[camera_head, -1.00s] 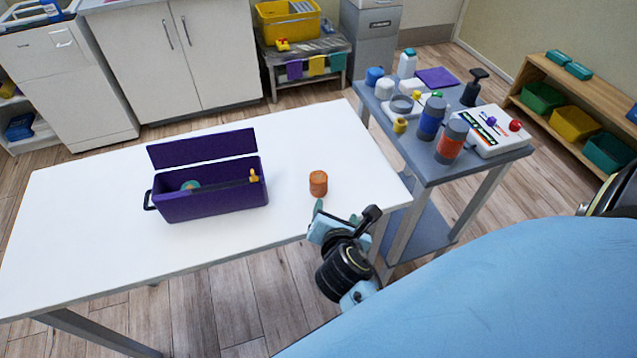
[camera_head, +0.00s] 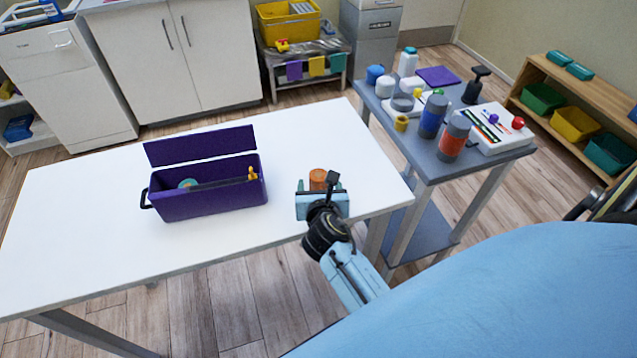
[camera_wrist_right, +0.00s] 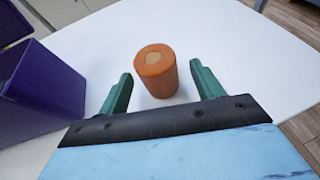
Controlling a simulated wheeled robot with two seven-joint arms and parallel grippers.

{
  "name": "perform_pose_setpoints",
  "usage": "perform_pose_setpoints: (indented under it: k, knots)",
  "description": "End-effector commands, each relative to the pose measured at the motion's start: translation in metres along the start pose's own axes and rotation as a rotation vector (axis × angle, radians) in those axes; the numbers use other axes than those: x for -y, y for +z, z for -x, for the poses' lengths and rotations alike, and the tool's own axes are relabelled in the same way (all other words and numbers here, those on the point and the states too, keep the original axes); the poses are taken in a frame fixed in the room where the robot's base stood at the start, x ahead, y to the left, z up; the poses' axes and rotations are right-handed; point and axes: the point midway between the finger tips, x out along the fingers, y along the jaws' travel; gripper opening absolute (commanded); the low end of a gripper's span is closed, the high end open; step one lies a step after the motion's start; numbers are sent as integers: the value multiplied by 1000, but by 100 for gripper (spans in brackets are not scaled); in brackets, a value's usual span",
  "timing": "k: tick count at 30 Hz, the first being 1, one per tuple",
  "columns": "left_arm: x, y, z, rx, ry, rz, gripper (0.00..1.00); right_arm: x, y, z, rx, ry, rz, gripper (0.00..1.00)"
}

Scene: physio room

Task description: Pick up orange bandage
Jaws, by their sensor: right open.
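The orange bandage (camera_head: 317,177) is a small upright roll on the white table, right of the purple box. My right gripper (camera_head: 319,186) is at the near side of the bandage and partly hides it in the head view. In the right wrist view, the bandage (camera_wrist_right: 156,71) stands just beyond the open green fingers (camera_wrist_right: 161,82), roughly centred between them. The fingers are empty, and I see no contact with the bandage. My left gripper is not in view.
The open purple box (camera_head: 208,198) stands left on the white table (camera_head: 90,240); its wall also shows in the wrist view (camera_wrist_right: 42,85). A grey side table (camera_head: 435,170) with bottles stands at right. A blue padded surface (camera_head: 500,290) fills the lower right.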

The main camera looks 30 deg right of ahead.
Motion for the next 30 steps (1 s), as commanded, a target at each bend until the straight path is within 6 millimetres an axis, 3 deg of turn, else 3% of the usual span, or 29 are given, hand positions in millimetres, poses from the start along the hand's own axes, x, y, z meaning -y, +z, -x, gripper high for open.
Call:
perform_pose_setpoints:
  k: [7,16,27,30]
  knots:
    - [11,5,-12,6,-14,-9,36,-1,1,-36,0,0,-1,66]
    - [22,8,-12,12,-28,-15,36,-1,3,-41,0,0,-1,66]
    - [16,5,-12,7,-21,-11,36,-1,3,-41,0,0,-1,19]
    - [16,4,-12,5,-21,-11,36,-1,3,-41,0,0,-1,18]
